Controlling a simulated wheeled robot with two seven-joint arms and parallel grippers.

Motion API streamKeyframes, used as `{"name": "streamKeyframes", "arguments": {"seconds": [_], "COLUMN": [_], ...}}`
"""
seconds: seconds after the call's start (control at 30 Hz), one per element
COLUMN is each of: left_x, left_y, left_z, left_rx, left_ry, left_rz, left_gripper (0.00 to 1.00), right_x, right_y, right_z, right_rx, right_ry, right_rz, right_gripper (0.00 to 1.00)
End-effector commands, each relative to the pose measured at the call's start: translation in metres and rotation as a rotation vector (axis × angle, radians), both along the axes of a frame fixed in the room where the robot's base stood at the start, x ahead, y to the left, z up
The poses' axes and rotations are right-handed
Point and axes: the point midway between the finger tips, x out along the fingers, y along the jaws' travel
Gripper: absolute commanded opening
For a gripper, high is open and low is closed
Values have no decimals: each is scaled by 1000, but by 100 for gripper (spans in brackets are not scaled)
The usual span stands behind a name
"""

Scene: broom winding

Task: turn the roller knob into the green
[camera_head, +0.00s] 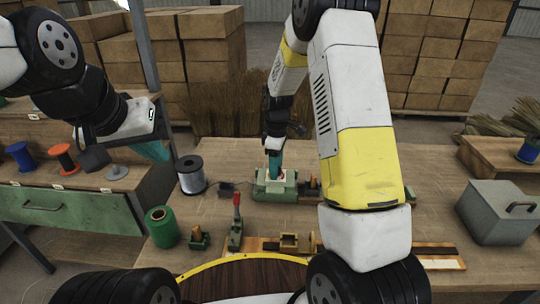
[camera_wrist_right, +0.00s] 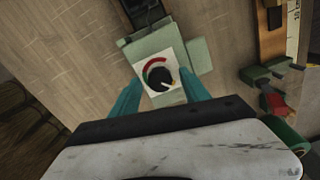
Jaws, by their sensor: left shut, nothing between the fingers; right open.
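The roller knob (camera_wrist_right: 160,79) is a black dial with a pale pointer on a white plate, with a red arc along the plate's upper left. The knob sits on a pale green device (camera_head: 276,188) on the table. My right gripper (camera_wrist_right: 157,88) is open, with its teal fingers on either side of the knob plate; I cannot tell if they touch it. It also shows over the device in the head view (camera_head: 274,166). My left gripper (camera_head: 155,151) is shut and empty at the left, away from the device.
A wire spool (camera_head: 191,176), a green spool (camera_head: 162,227) and a red-handled lever (camera_head: 237,215) stand left of the device. A grey metal box (camera_head: 497,211) is at the right. Several colored spools sit on the left bench.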

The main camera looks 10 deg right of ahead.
Motion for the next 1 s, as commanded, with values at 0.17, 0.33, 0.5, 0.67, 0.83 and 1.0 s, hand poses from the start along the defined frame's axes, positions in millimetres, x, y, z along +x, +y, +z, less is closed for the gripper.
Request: {"name": "streamKeyframes", "arguments": {"seconds": [0.17, 0.33, 0.5, 0.67, 0.83, 1.0], "left_x": [0, 0, 0, 0, 0, 0], "left_y": [0, 0, 0, 0, 0, 0], "left_z": [0, 0, 0, 0, 0, 0], "left_rx": [0, 0, 0, 0, 0, 0], "left_ry": [0, 0, 0, 0, 0, 0], "left_rz": [0, 0, 0, 0, 0, 0], "left_gripper": [0, 0, 0, 0, 0, 0], "right_x": [0, 0, 0, 0, 0, 0], "right_y": [0, 0, 0, 0, 0, 0], "right_z": [0, 0, 1, 1, 1, 1], "right_rx": [0, 0, 0, 0, 0, 0], "right_ry": [0, 0, 0, 0, -1, -1], "right_rz": [0, 0, -6, -43, -133, -271], "right_gripper": [28, 0, 0, 0, 0, 0]}}
